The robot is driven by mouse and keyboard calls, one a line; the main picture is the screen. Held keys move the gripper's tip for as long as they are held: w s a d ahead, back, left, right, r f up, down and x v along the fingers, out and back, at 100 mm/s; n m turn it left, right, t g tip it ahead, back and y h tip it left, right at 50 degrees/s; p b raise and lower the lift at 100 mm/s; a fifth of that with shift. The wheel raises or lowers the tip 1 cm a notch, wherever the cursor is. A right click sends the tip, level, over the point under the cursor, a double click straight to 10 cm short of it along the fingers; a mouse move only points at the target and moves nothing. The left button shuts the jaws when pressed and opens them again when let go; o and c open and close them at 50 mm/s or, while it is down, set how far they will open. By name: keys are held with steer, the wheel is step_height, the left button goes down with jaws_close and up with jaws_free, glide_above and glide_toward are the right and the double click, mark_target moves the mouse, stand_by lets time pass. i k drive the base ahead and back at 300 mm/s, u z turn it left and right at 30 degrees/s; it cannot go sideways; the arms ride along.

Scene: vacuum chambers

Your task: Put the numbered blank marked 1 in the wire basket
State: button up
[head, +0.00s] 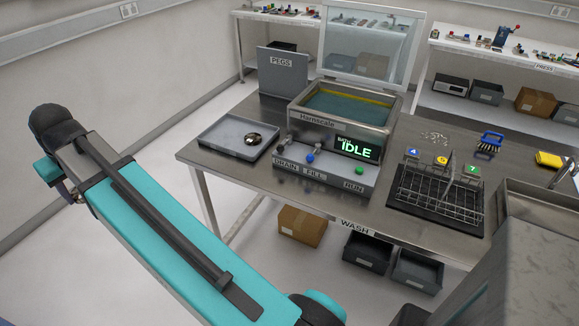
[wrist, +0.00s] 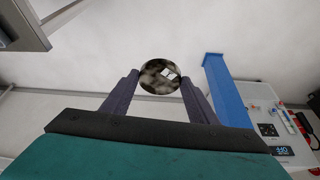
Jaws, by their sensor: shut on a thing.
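In the wrist view my gripper (wrist: 160,77) is shut on a round, shiny metal blank (wrist: 153,83), held between the two fingertips. The blank has a small white label with a dark mark that I cannot read for certain. In the head view the wire basket (head: 440,192) stands on a black mat on the wash bench, at the right. My arm reaches to the left of the bench, away from the basket; the fingers and held blank cannot be made out there. Another round metal piece (head: 253,139) lies in the grey tray (head: 214,133); its marking is unreadable.
The Harnscale tank (head: 335,129) has its lid up and its display reads IDLE. Its control panel (head: 318,174) juts out in front. A blue brush (head: 489,141), yellow sponge (head: 548,159) and sink (head: 540,200) are at right.

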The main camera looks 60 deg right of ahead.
mark_target(422, 189)
steer(key=k, duration=1.05)
